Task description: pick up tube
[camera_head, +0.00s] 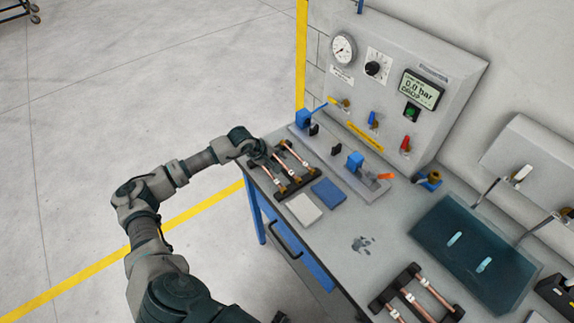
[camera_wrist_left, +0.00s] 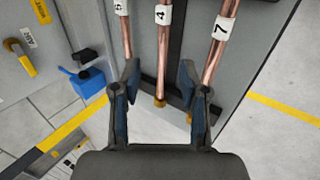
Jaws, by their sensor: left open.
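Several copper tubes with white number labels lie side by side on a dark rack (camera_head: 284,190) at the bench's left end. In the left wrist view a tube labelled 4 (camera_wrist_left: 162,55) is in the middle, a tube labelled 7 (camera_wrist_left: 216,50) is to its right, and another tube (camera_wrist_left: 126,35) is to its left. My left gripper (camera_wrist_left: 160,85) is open, its fingers on either side of the end of tube 4 in the picture; contact cannot be told. The right finger partly hides tube 7's end. In the head view this gripper (camera_head: 262,154) is at the rack's far-left edge.
A grey pad (camera_head: 303,209) and a blue pad (camera_head: 328,193) lie beside the rack. A test panel (camera_head: 395,80) with gauge and valves, and a blue clamp (camera_head: 355,160), stand behind. A second rack (camera_head: 415,295) and a dark tray (camera_head: 475,250) are to the right.

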